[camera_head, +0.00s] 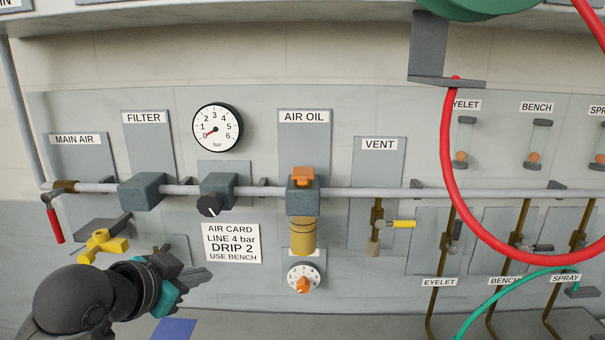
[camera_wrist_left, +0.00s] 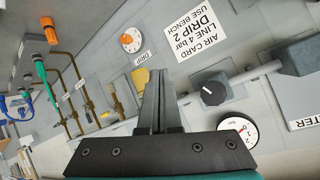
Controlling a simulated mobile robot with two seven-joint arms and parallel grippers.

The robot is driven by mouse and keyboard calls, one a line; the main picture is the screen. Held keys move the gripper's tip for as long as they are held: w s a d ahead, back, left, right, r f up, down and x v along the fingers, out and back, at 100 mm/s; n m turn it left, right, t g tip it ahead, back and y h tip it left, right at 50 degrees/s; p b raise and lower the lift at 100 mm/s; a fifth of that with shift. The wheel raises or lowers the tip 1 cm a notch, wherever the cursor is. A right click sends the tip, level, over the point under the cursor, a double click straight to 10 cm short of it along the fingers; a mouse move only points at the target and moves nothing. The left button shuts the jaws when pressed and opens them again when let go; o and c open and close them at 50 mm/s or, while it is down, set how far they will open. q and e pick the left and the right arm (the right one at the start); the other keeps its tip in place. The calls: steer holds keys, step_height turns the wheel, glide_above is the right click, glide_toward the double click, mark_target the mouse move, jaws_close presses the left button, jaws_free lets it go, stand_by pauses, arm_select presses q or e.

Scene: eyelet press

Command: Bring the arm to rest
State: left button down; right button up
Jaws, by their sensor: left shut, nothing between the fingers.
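My left gripper (camera_head: 207,275) is at the lower left in the head view, in front of the panel and below the air card (camera_head: 231,243). Its two fingers are together with nothing between them. In the left wrist view the closed fingers (camera_wrist_left: 155,75) point at the panel, with the black regulator knob (camera_wrist_left: 213,93) to their right and the drip dial (camera_wrist_left: 131,40) above left. My right gripper is in neither view.
A pipe (camera_head: 385,192) runs across the panel. The yellow vent handle (camera_head: 402,224) lies level. The gauge (camera_head: 217,128) needle is near 0. A red hose (camera_head: 449,170) loops at right.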

arm_select(q)
steer(key=s+d+f+n+g+y, duration=0.1)
steer(key=s+f+n+g+y, duration=0.15)
steer(key=s+f, duration=1.05)
steer(key=s+f+n+g, duration=0.45)
steer(key=s+f, duration=0.55)
steer(key=s, duration=0.4)
step_height(320, 180, down, 31)
steer(key=s+m+g+b, duration=0.1)
steer(key=g+b, duration=0.1)
steer(key=b, duration=0.7)
steer(key=s+a+f+b, duration=0.1)
steer(key=s+f+b, duration=0.3)
steer(key=s+f, duration=0.3)
steer(key=s+a+f+g+b, duration=0.1)
steer(key=s+f+b, duration=0.2)
steer(key=s+f, duration=0.5)
step_height(320, 180, down, 7)
steer(key=shift+s+a+m+y+b, duration=0.25)
steer(key=shift+a+m+y+b, duration=0.05)
steer(key=shift+y+b, duration=0.15)
